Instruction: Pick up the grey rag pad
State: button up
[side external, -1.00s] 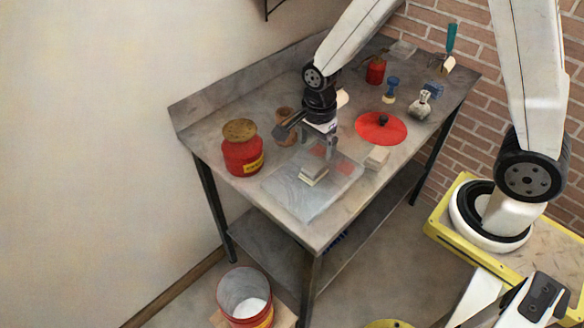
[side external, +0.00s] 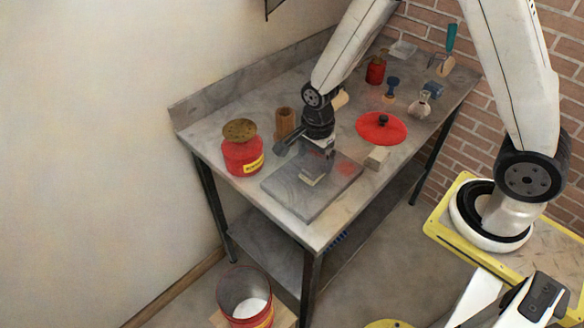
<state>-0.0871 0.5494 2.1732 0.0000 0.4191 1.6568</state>
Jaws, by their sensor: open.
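A small block-like pad with a pale side (side external: 311,181), which I take to be the grey rag pad, lies on a flat grey slab (side external: 290,197) near the table's front corner. My gripper (side external: 315,167) points down right over the pad and hides most of its top. The jaws are open. Whether the fingers stand around the pad or just above it I cannot tell from this side.
A red tin with a brown top (side external: 241,150) and a brown cylinder (side external: 285,122) stand left of my gripper. A pale block (side external: 377,157) and a red disc with a black knob (side external: 381,128) lie to the right. Small tools and a red can (side external: 375,72) stand farther back.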

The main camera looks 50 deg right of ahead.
aim_at(314, 165)
jog(key=shift+f, duration=1.8)
grip_shut()
jog(key=shift+r, duration=0.15)
jog(key=shift+r, duration=4.9)
